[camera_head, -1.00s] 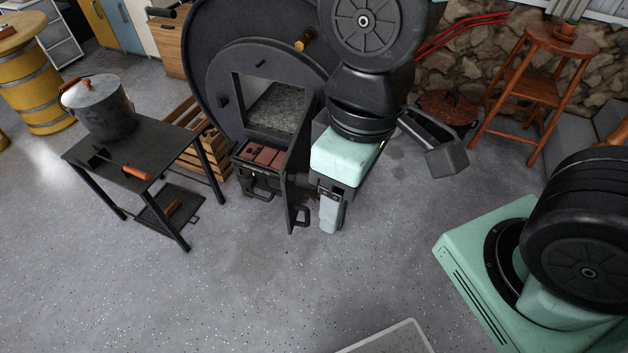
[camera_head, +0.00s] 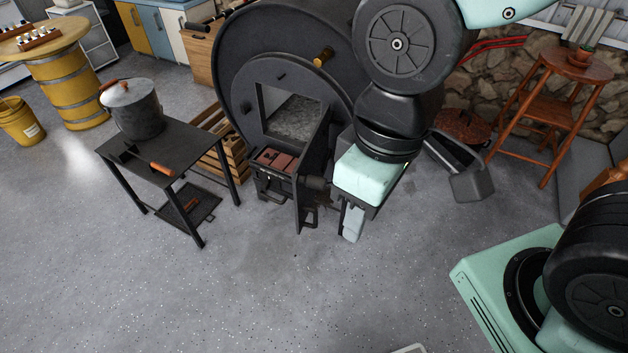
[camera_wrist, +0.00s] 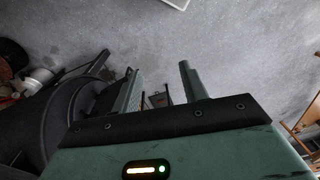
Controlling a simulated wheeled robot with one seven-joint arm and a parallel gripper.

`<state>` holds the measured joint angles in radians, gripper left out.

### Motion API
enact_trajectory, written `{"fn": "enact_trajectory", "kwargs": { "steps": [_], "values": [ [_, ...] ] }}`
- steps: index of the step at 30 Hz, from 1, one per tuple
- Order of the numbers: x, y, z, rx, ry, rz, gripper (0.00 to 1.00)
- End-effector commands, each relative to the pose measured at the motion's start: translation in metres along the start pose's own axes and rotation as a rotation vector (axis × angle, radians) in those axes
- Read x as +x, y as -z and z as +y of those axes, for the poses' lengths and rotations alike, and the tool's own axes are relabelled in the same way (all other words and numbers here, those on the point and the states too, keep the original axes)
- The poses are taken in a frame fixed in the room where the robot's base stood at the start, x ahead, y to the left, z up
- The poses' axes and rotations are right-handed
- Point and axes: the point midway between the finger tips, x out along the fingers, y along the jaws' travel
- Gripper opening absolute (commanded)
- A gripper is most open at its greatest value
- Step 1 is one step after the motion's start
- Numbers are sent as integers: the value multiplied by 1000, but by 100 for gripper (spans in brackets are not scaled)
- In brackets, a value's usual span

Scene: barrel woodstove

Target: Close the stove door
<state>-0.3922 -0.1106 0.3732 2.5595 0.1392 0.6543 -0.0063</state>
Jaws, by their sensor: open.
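The barrel woodstove (camera_head: 240,60) is black and round-fronted, with a square opening (camera_head: 290,118) in its face. The stove door (camera_head: 318,165) stands swung out from the opening, seen nearly edge-on, with a black handle (camera_head: 309,217) low on it. My gripper (camera_head: 347,222) points down just right of the door, on its outer side. I cannot tell whether it touches the door. In the wrist view my gripper (camera_wrist: 162,85) has its two fingers apart, with a small dark part, unclear, showing between them. The stove (camera_wrist: 60,115) shows there at lower left.
A black metal table (camera_head: 165,150) with a lidded pot (camera_head: 133,108) stands left of the stove. A wooden crate (camera_head: 222,150) is between them. A coal scuttle (camera_head: 467,185) and a wooden stool (camera_head: 560,105) are at right. The floor in front is clear.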

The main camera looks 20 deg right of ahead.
Motion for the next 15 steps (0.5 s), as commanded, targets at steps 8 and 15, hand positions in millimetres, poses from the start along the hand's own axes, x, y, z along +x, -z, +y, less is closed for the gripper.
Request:
{"fn": "enact_trajectory", "kwargs": {
  "steps": [8,15],
  "values": [
    [82,15,12,527,202,-50,0],
    [164,55,48,1272,474,-98,0]
  ]
}}
